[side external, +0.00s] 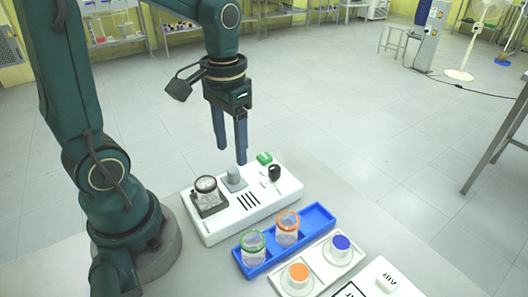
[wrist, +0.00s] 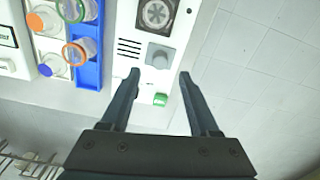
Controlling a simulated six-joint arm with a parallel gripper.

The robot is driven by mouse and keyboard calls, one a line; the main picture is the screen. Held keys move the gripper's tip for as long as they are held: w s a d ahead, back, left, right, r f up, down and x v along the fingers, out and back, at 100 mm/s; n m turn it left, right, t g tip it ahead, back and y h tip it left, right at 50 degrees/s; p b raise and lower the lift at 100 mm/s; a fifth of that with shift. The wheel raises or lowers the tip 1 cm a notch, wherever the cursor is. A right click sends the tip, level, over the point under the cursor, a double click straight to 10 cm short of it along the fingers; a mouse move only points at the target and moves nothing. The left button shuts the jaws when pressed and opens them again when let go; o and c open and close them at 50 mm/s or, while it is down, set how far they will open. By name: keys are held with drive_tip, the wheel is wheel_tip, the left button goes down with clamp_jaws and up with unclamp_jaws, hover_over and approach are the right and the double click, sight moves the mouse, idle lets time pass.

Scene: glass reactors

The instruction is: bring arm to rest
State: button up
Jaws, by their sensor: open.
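My gripper (side external: 231,160) points down with its two blue-grey fingers apart and nothing between them. My arm is bent above the table.
A round glass vessel (side external: 207,192) sits at the station's left end. A blue tray (side external: 319,217) holds a green-rimmed jar (side external: 253,247) and an orange-rimmed jar (side external: 287,228). A white tray (side external: 322,280) holds orange-capped (side external: 298,278) and blue-capped (side external: 341,248) vessels. The space above is clear.

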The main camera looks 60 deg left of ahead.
drive_tip(key=s+d+r+m+t, duration=0.1)
drive_tip(key=s+d+r+t, duration=0.3)
drive_tip(key=d+t, duration=0.1)
drive_tip(key=shift+s+d+r+m+t, duration=0.3)
drive_tip(key=shift+s+d+m, duration=0.05)
drive_tip(key=shift+m, duration=0.05)
idle(2.4)
